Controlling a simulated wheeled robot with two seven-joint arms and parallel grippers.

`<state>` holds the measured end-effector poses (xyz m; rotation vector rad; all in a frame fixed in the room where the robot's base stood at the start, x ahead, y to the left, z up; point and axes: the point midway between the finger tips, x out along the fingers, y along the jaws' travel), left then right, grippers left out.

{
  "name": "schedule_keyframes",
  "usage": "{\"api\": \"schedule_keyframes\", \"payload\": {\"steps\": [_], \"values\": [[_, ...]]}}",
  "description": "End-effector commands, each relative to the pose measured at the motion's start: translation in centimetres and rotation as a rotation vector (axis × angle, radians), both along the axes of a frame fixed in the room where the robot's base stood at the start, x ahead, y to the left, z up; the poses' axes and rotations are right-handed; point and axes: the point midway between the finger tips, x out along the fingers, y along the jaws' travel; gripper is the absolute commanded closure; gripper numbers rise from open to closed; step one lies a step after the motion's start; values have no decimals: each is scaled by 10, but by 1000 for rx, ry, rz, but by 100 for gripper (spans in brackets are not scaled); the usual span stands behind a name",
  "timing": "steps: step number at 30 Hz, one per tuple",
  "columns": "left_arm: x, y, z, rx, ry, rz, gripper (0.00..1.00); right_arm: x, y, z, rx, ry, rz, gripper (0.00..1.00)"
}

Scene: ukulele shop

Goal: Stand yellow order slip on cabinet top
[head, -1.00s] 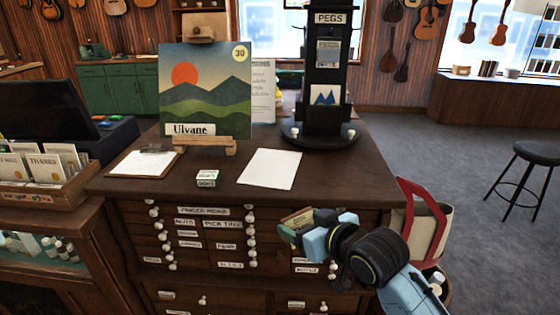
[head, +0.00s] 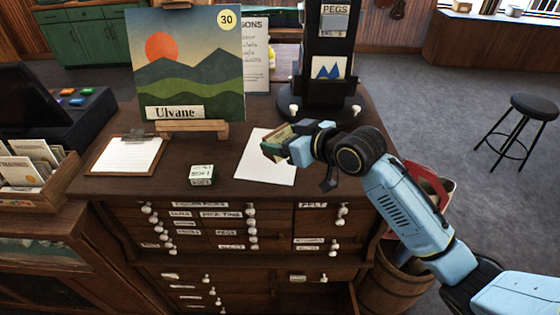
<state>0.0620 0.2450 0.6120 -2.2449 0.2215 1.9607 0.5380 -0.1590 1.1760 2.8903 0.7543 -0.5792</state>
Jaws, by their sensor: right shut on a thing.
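My right gripper (head: 282,148) is shut on a small green and tan box-like thing (head: 272,139). It holds this thing above the white sheet (head: 256,172) on the dark wooden cabinet top (head: 222,155). The fingers hide part of the held thing, and I cannot tell whether it touches anything below. I cannot make out a thing that is clearly a yellow order slip. My left gripper is not in view.
A small white and green box (head: 202,175) stands near the front edge. A clipboard (head: 127,155) lies at the left. A landscape picture (head: 187,75) on an easel and a black pegs stand (head: 318,85) are behind. A bare strip lies between box and sheet.

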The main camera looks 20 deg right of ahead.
Motion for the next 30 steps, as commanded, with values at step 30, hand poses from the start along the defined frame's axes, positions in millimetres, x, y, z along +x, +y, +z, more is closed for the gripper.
{"api": "schedule_keyframes", "payload": {"steps": [30], "values": [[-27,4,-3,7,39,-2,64,-1,0,-83,-1,0,0,24]]}}
